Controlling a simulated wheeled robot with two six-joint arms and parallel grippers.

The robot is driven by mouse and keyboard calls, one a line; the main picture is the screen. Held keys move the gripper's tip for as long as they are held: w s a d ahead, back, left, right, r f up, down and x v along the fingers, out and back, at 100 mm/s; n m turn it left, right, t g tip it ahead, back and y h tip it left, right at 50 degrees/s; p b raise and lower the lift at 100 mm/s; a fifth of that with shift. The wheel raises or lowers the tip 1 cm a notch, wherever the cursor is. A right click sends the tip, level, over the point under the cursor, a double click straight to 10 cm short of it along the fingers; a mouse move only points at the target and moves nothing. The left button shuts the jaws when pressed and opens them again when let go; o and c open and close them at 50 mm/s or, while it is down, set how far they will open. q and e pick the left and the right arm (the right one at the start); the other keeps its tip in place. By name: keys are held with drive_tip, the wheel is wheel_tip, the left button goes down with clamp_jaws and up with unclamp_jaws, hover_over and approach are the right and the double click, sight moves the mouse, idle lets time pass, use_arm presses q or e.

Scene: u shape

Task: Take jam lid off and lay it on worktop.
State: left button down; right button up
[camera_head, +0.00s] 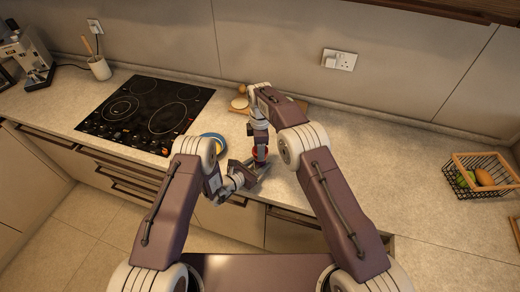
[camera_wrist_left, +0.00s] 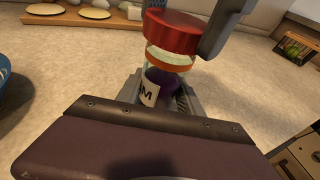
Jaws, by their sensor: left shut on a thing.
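The jam jar, with purple contents and a white label, shows in the left wrist view (camera_wrist_left: 158,82). My left gripper (camera_head: 252,172) is shut around its lower body over the worktop (camera_head: 345,155). The red lid (camera_wrist_left: 172,32) is at the top of the jar; it also shows as a small red patch in the head view (camera_head: 260,152). A pale clear band and an orange ring show below the lid; whether it is loose, I cannot tell. My right gripper (camera_wrist_left: 195,18) comes down from above, with its dark fingers beside the lid. Whether they grip it is unclear.
A blue-rimmed plate (camera_head: 213,141) lies left of the grippers. A black hob (camera_head: 145,112) is further left. A board (camera_wrist_left: 75,17) with round pale items is behind. A wire basket of fruit (camera_head: 481,176) stands at the right. The worktop between the grippers and basket is clear.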

drive_tip(key=shift+r, duration=0.3)
wheel_tip(320, 180, up, 4)
drive_tip(key=shift+r, duration=0.1)
use_arm(q)
drive_tip(key=c, duration=0.7)
unclamp_jaws()
